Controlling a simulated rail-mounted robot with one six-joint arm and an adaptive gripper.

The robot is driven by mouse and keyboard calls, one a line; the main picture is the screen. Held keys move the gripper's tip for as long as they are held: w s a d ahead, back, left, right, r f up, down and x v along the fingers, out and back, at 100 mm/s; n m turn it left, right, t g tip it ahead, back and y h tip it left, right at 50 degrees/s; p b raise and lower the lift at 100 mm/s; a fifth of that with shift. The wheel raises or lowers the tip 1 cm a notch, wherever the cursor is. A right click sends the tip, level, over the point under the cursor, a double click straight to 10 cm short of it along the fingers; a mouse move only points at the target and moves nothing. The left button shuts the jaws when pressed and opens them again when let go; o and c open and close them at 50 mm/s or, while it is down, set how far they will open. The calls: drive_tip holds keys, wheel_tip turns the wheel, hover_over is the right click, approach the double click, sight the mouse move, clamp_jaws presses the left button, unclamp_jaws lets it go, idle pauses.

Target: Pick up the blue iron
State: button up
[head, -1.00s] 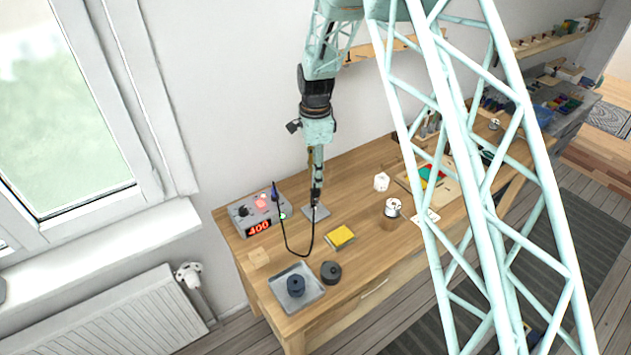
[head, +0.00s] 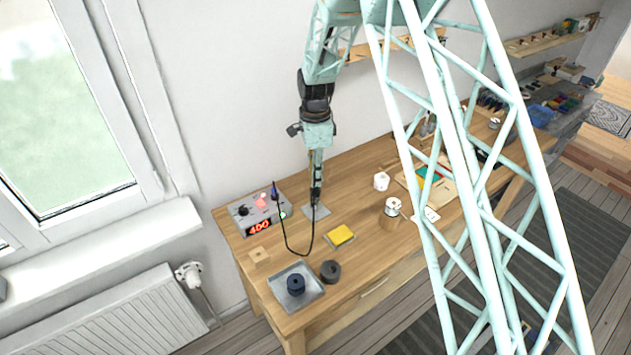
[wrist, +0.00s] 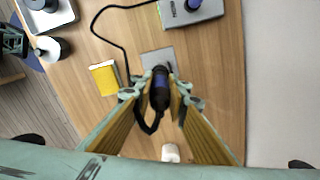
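The blue iron (wrist: 160,85) has a dark handle with a blue tint and stands over a small grey plate on the bench. A black cable loops from it towards the grey control station. My gripper (wrist: 160,80) is above the plate, with one finger on each side of the handle. Narrow gaps seem to show beside the handle, so the fingers look open around it. In the head view my gripper (head: 316,200) points straight down over the grey plate (head: 317,212), and the iron is mostly hidden there.
The station (head: 258,214) with a red 400 display and an upright blue piece (head: 275,191) stands at left. A yellow sponge (head: 340,235), a metal tray (head: 297,288), a dark round tin (head: 330,271) and a white spool (head: 392,206) are nearby. The wall is behind.

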drive_tip(key=c, duration=0.3)
drive_tip(key=shift+r, duration=0.1)
wheel_tip(320, 180, up, 18)
drive_tip(key=shift+f+b, duration=0.1)
drive_tip(key=shift+b, duration=0.4)
idle(0.4)
idle(0.3)
drive_tip(key=shift+d, duration=0.15)
